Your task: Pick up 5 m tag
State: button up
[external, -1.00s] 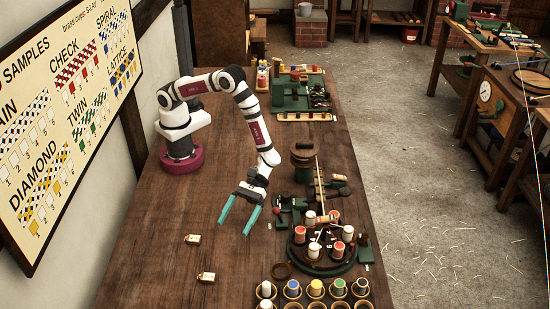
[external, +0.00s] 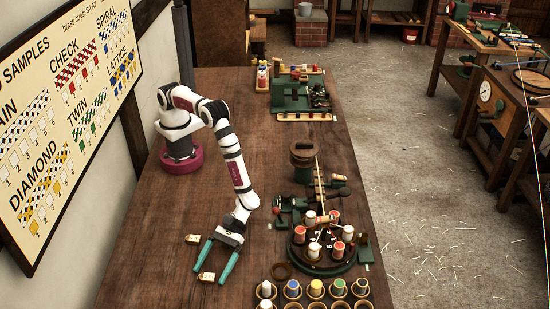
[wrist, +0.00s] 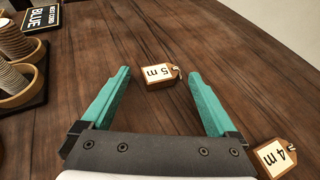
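The 5 m tag (wrist: 158,76) is a small cream tag on a wooden block with a metal loop. It lies on the table between the fingertips of my gripper (wrist: 160,74) in the wrist view, with a gap on each side. My gripper is open, with teal fingers. The external view shows the same 5 m tag (external: 206,278) lying at the fingertips of my gripper (external: 209,276). Whether the fingers are at the tag's height is hard to tell.
The 4 m tag (wrist: 272,157) lies outside the right finger. A black sign reading BLUE (wrist: 42,18) and a spool rack (wrist: 25,95) are at the left in the wrist view. Cups with coloured spools (external: 315,289) and a rope machine (external: 320,245) stand right of my gripper.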

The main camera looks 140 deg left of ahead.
jog(key=c, duration=1.3)
